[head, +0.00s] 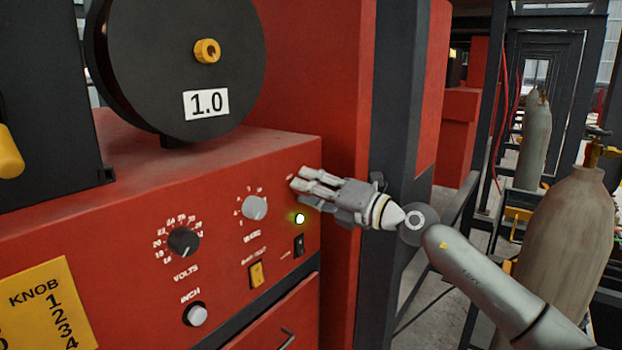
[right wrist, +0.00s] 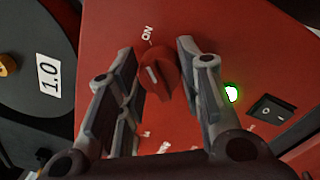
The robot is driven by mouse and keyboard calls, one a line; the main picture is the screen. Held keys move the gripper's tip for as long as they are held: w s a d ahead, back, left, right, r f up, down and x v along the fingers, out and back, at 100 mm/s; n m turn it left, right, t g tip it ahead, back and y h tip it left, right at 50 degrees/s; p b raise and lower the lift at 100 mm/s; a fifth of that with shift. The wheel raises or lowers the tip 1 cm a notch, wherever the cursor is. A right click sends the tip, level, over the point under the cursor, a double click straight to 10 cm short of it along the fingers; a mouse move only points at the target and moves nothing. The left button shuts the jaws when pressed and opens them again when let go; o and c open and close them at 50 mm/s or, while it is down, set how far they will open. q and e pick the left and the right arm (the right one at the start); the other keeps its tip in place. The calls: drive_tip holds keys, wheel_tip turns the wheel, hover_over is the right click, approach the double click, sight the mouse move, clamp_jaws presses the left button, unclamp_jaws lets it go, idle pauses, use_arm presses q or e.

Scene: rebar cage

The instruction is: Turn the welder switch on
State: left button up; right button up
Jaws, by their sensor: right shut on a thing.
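The welder (head: 140,225) is a red cabinet with a control panel on its front. Its red rotary switch (right wrist: 160,76) shows in the right wrist view, with a white mark on its face and a white "ON" label (right wrist: 147,33) above it. In the head view my right gripper (head: 300,181) covers this switch at the panel's upper right. My right gripper (right wrist: 157,62) is shut on the switch, with a finger on either side. A green lamp (head: 300,218) glows just below the gripper and also shows in the right wrist view (right wrist: 231,92). My left gripper is not in view.
The panel also has a black volts knob (head: 184,242), a grey knob (head: 255,207), a yellow switch (head: 256,274) and a black rocker switch (head: 299,244). A black wire spool (head: 150,70) stands above. A gas cylinder (head: 565,235) stands at right, beyond my right arm.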

drive_tip(key=shift+d+r, duration=0.1)
drive_tip(key=shift+r, duration=0.05)
idle(0.3)
drive_tip(key=o, duration=1)
drive_tip(key=shift+o, duration=0.2)
drive_tip(key=v, duration=1.2)
